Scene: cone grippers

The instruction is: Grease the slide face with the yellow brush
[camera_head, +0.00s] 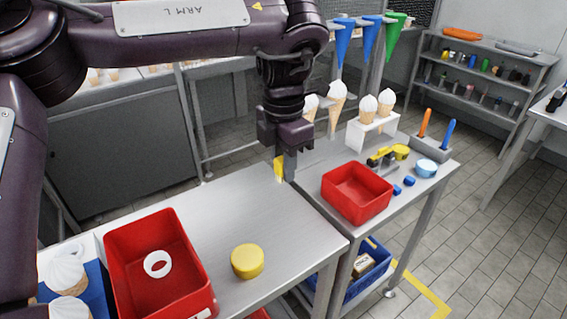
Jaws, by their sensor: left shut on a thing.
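My left gripper (286,168) points down above the back right part of the near metal table (215,215). It is shut on the yellow brush (279,169), of which a short yellow piece shows beside a grey finger. The gripper hides the rest of the brush, and I cannot tell whether its tip touches the table. My right gripper is out of view.
A red bin (200,283) with a white ring (158,264) and a yellow round tub (247,261) stand on the near table. The right table holds another red bin (357,192), a blue tub (427,167), small blue pieces and a white cone stand (368,138).

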